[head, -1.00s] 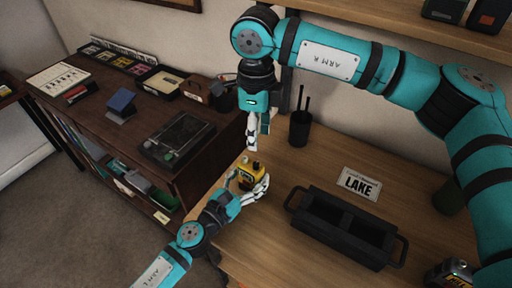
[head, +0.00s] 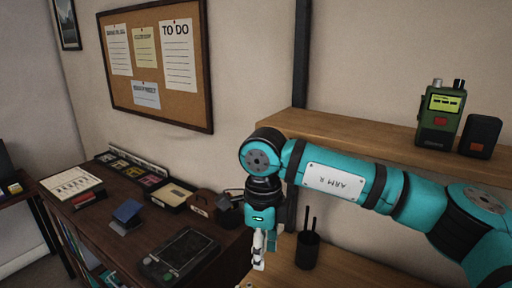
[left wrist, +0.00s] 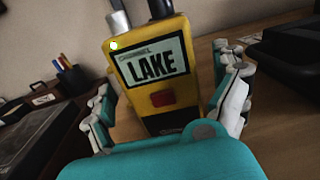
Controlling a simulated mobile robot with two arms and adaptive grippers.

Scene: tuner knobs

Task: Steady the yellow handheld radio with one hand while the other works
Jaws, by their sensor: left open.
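The yellow handheld radio (left wrist: 158,75) stands close in front of my left gripper in the left wrist view.
A green radio (head: 440,120) and a black and orange device (head: 479,136) stand on the wall shelf (head: 350,140). A black pen cup (head: 307,250) stands on the desk. A dark cabinet at left carries a black device (head: 180,257) and trays. A corkboard (head: 158,60) hangs above.

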